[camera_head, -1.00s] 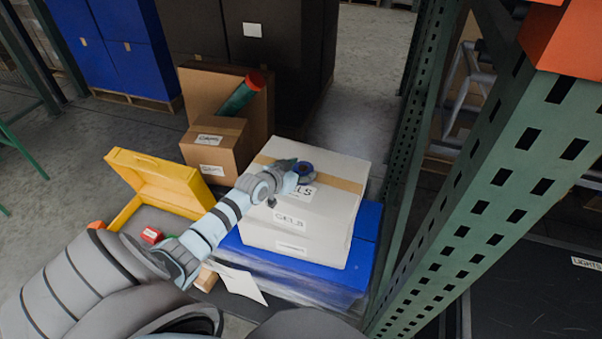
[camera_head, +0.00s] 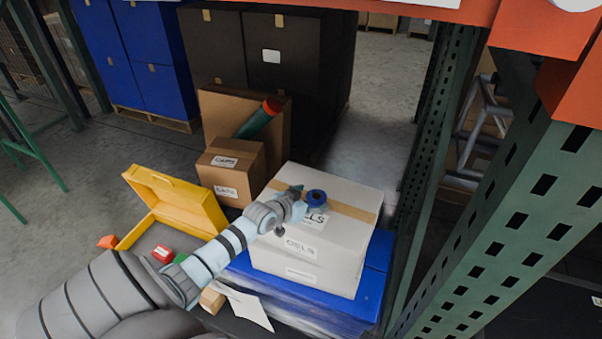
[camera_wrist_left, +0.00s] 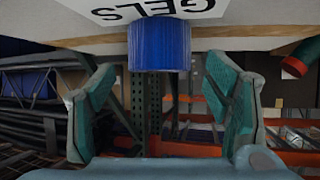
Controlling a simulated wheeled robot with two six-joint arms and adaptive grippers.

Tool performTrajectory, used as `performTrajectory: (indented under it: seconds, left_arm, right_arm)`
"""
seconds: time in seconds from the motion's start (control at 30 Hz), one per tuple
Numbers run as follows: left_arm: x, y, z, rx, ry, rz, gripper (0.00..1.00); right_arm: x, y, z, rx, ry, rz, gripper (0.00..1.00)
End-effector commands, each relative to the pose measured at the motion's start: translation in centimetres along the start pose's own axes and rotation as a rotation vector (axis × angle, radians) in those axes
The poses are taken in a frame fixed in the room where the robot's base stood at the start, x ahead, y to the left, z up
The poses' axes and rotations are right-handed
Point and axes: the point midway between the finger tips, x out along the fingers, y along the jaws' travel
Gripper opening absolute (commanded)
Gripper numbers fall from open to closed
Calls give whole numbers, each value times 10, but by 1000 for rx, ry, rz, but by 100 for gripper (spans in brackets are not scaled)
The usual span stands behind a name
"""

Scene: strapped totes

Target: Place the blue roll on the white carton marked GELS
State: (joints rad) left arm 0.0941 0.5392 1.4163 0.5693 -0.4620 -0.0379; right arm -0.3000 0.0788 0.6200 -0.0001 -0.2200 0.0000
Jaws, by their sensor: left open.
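The blue roll (camera_head: 316,198) stands on top of the white carton (camera_head: 310,271) marked GELS, beside the printed label and near the tan tape strip. My left gripper (camera_head: 300,205) is low over the carton top, just left of the roll. In the left wrist view, which looks upside down, the roll (camera_wrist_left: 160,46) rests against the carton's top (camera_wrist_left: 250,32) by the GELS label. The open fingers (camera_wrist_left: 163,88) are spread wide, with the roll in line between them, apparently clear of both. My right gripper is out of view.
The carton sits on a blue wrapped load (camera_head: 372,285). A yellow case (camera_head: 180,200) and brown cartons (camera_head: 232,172) with a green tube (camera_head: 258,120) stand to the left and behind. A green rack upright (camera_head: 500,220) rises close on the right.

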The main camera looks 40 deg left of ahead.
Motion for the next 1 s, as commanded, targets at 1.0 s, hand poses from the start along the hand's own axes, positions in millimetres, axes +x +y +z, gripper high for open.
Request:
performTrajectory:
  seconds: [1.0]
  left_arm:
    - [-143, 0, 307, 33, -536, -156, 72]
  right_arm:
    - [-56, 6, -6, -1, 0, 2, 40]
